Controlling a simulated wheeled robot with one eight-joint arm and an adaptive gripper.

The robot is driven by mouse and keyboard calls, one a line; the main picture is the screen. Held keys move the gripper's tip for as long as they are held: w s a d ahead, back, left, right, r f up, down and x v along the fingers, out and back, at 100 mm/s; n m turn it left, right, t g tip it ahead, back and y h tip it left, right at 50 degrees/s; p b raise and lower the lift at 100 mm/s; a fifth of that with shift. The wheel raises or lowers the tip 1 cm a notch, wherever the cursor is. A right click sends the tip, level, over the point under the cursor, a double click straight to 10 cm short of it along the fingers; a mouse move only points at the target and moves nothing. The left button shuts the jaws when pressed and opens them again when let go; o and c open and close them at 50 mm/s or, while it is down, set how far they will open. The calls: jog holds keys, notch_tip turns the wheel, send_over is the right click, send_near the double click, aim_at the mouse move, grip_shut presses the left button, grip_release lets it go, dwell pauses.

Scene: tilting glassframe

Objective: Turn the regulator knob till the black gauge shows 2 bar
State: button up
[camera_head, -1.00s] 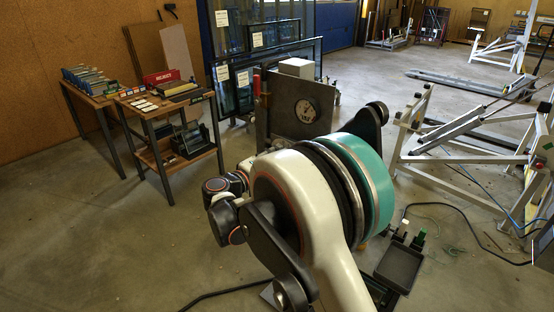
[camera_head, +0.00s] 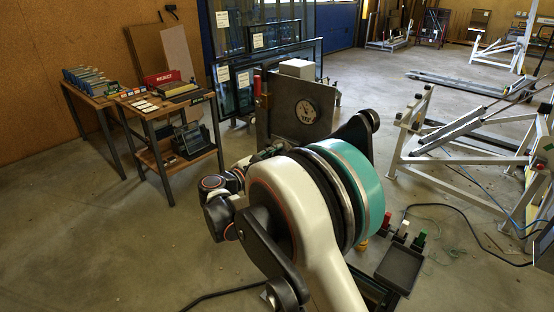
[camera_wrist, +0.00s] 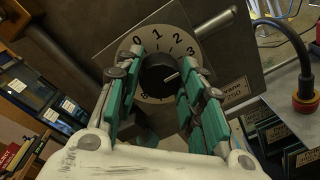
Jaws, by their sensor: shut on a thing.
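A black round knob (camera_wrist: 158,75) with a white pointer mark sits at the centre of a pale dial ring with numbers, on a grey metal panel (camera_wrist: 100,25). The mark points right and slightly up in the picture. My gripper (camera_wrist: 165,68) has its green-padded fingers on both sides of the knob, shut on it. The fingers cover parts of the ring; 0, 1, 2 and 3 show along its top. I cannot make out a separate black gauge.
A wooden table (camera_head: 165,105) with a red reject box is at left. A black tray (camera_head: 400,268) and white frame (camera_head: 460,165) are at right.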

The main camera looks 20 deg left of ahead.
jog(key=n, duration=0.5)
jog(key=shift+a+h, duration=0.15)
jog(key=shift+h, duration=0.25)
jog(key=shift+n, duration=0.4)
jog(key=o, duration=1.1)
jog(key=shift+f, duration=0.1)
jog(key=shift+c, duration=0.2)
jog(key=v, duration=1.2)
jog(key=shift+w, duration=0.1)
